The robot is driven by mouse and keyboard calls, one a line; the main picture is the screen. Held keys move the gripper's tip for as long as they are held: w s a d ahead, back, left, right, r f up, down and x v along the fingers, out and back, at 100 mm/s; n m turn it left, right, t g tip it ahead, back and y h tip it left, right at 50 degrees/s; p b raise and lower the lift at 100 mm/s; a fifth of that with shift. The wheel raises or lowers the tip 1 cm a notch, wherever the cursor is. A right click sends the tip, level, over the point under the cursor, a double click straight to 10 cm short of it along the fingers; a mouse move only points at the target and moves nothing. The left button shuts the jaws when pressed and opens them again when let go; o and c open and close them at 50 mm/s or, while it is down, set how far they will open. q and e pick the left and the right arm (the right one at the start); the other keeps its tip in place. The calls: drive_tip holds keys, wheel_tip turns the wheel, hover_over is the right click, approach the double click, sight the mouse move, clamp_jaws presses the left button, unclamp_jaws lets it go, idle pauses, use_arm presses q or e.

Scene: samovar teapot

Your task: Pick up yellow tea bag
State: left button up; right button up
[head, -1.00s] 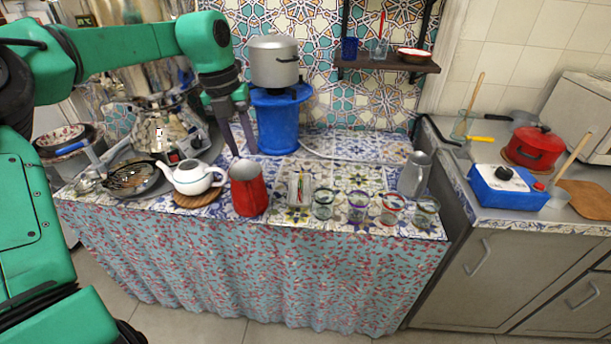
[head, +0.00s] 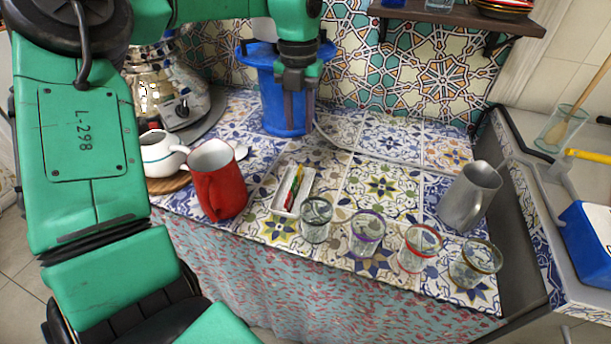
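A small white tray (head: 306,186) lies on the tiled counter, holding thin tea bags (head: 293,188) in red, green and yellow tones. My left gripper (head: 298,122) points down in front of the blue stand, above and behind the tray in the picture. Its two fingers look apart, with nothing between them. My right gripper is not in view.
A red pitcher (head: 219,182) and white teapot (head: 158,152) stand left of the tray. Several glasses, one purple-rimmed (head: 366,234), line the front edge. A metal pitcher (head: 468,195) stands right. Tiles behind the tray (head: 385,185) are clear.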

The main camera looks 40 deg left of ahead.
sight(299, 168)
use_arm(q)
drive_tip(key=f, duration=1.3)
drive_tip(key=shift+s+f, duration=0.2)
drive_tip(key=shift+s, duration=0.05)
clamp_jaws()
